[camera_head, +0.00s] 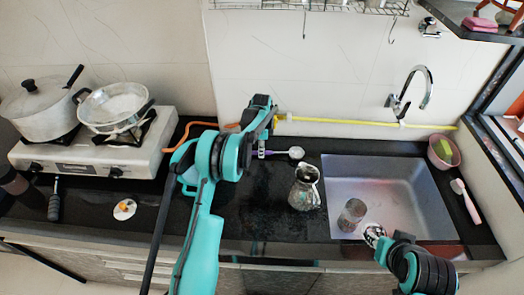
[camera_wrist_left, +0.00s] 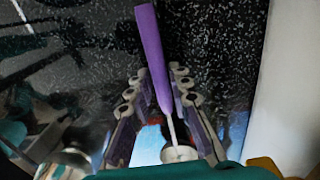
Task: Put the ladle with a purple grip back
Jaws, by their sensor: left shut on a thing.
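The ladle has a purple grip (camera_wrist_left: 153,50) and a pale shaft and bowl (camera_wrist_left: 180,154). My left gripper (camera_wrist_left: 160,112) is shut on the ladle, with its fingers on both sides of the shaft in the left wrist view. In the head view the left gripper (camera_head: 258,150) is at the back of the dark counter, and the ladle's bowl (camera_head: 297,152) points right, behind a jug. Most of the grip is hidden by my arm there. My right gripper (camera_head: 375,235) is at the sink's front edge; I cannot tell its finger state.
The grey patterned jug (camera_head: 306,190) stands on the counter left of the sink (camera_head: 400,190). A cup-like thing (camera_head: 351,215) is in the sink. A wire rack with hooks (camera_head: 320,5) hangs on the wall above. A stove (camera_head: 95,150) with pots is at left. A yellow strip (camera_head: 340,122) runs along the wall.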

